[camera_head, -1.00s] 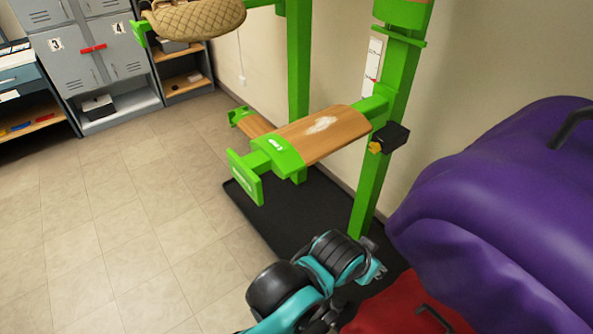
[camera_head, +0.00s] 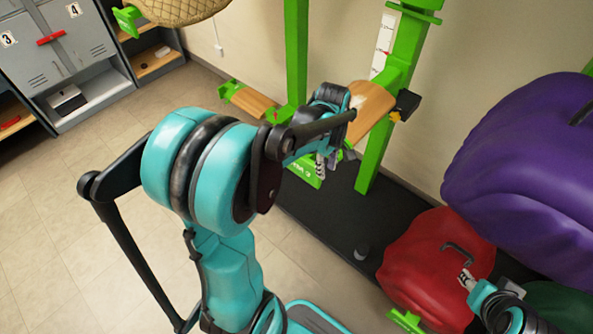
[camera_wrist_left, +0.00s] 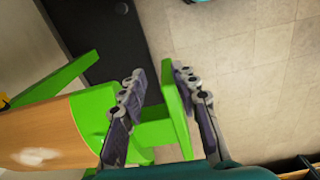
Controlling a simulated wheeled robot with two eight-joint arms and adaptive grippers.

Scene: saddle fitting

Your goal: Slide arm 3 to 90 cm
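Arm 3 is a green bracket with a wooden pad (camera_head: 374,100) on a green post (camera_head: 385,135). Its front end and green end plate (camera_head: 305,174) are partly hidden behind my left arm. My left gripper (camera_head: 322,162) is at that front end. In the left wrist view, the gripper's fingers (camera_wrist_left: 160,78) are spread, with the green end plate (camera_wrist_left: 177,108) between them; the right finger is close to it, and contact is unclear. A black clamp with an orange knob (camera_head: 396,115) sits at the post. A white scale strip (camera_head: 384,40) is behind it. My right gripper (camera_head: 466,278) is by the red saddle.
A red saddle (camera_head: 425,255) and a purple saddle (camera_head: 520,170) are on the right. A lower-left wooden arm (camera_head: 250,101) and a tan saddle (camera_head: 185,8) hang nearby. Grey lockers (camera_head: 65,50) stand at the back left. A black mat (camera_head: 340,215) lies below.

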